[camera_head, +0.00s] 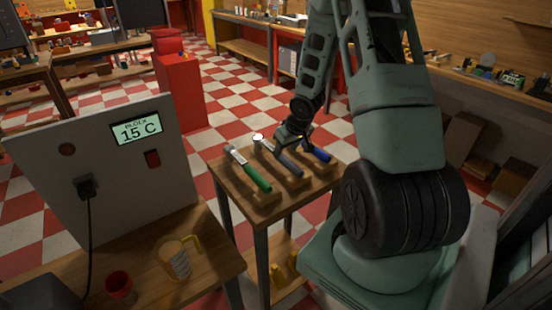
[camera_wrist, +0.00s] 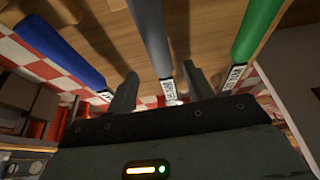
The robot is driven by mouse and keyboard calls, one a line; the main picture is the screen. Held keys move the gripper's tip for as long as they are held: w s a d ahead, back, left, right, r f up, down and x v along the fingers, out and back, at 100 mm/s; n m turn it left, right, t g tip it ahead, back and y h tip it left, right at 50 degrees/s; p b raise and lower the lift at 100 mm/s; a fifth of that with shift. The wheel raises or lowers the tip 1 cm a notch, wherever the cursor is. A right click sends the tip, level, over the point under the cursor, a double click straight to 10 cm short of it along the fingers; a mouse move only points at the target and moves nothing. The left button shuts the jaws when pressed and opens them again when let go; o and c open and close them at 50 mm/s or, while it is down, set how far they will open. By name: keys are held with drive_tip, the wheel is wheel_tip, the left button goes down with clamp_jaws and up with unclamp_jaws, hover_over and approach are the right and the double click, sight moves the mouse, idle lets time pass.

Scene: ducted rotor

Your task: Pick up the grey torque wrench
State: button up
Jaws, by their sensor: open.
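The grey torque wrench (camera_head: 287,161) lies between a green-handled wrench (camera_head: 254,174) and a blue-handled wrench (camera_head: 317,152) on a small wooden stand (camera_head: 238,193). My gripper (camera_head: 291,142) is over the far part of the grey wrench and hides some of it. In the wrist view my gripper (camera_wrist: 160,72) is open, with one finger on each side of the grey wrench (camera_wrist: 152,38). The blue handle (camera_wrist: 58,50) is at left and the green handle (camera_wrist: 257,32) at right there. Whether the fingers touch the grey wrench cannot be told.
A panel (camera_head: 108,178) reading "15 C" stands at left. A wooden table (camera_head: 205,235) in front of it holds a mug (camera_head: 174,262) and a red cup (camera_head: 120,287). A red cabinet (camera_head: 180,92) stands behind. Checkered floor is clear beyond the stand.

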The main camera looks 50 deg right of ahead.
sight(283, 156)
drive_tip(key=shift+x, duration=2.9)
drive_tip(key=shift+w+r, duration=0.1)
clamp_jaws()
